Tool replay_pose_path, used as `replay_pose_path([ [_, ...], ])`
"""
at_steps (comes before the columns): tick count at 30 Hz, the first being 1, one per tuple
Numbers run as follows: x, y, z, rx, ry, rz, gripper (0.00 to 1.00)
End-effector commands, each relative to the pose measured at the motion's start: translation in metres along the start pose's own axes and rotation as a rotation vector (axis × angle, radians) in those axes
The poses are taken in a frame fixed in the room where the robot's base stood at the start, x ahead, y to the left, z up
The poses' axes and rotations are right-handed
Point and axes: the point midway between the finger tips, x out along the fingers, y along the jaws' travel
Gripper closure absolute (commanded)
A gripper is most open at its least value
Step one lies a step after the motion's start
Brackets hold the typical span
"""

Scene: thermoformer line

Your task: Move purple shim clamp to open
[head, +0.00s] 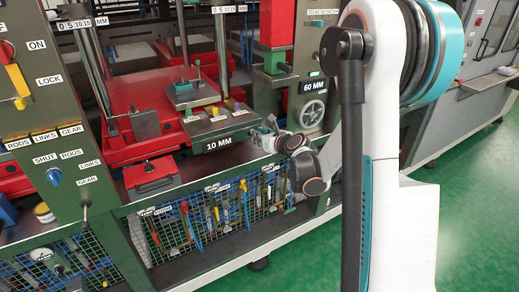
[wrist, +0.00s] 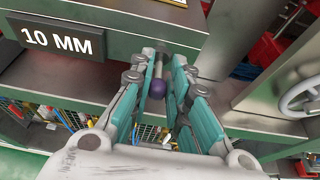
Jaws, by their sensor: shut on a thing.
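The purple shim clamp shows in the wrist view as a purple knob (wrist: 158,89) on a short pale metal rod, at the right end of the block labelled 10 MM (wrist: 120,35). My gripper (wrist: 166,68) has its teal-padded fingers on either side of the rod and knob, shut on the clamp. In the head view my gripper (head: 268,126) is at the right end of the 10 MM block (head: 228,140). It is small there, and the clamp between the fingers cannot be made out.
A 60 MM post with a handwheel (head: 312,112) stands just right of my gripper. A mesh-fronted shelf with several hand tools (head: 215,215) lies below. A red toolbox (head: 150,177) sits to the left. Open green floor (head: 480,190) is at the right.

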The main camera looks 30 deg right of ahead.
Motion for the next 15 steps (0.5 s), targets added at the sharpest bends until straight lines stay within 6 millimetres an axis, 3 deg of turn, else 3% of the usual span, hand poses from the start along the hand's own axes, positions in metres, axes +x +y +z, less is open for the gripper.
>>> replay_pose_path([
  [4,-0.0017,-0.0005,0.0114,0.001,-0.002,-0.001,1.0],
  [15,-0.0017,-0.0005,0.0121,0.001,-0.002,-0.001,1.0],
])
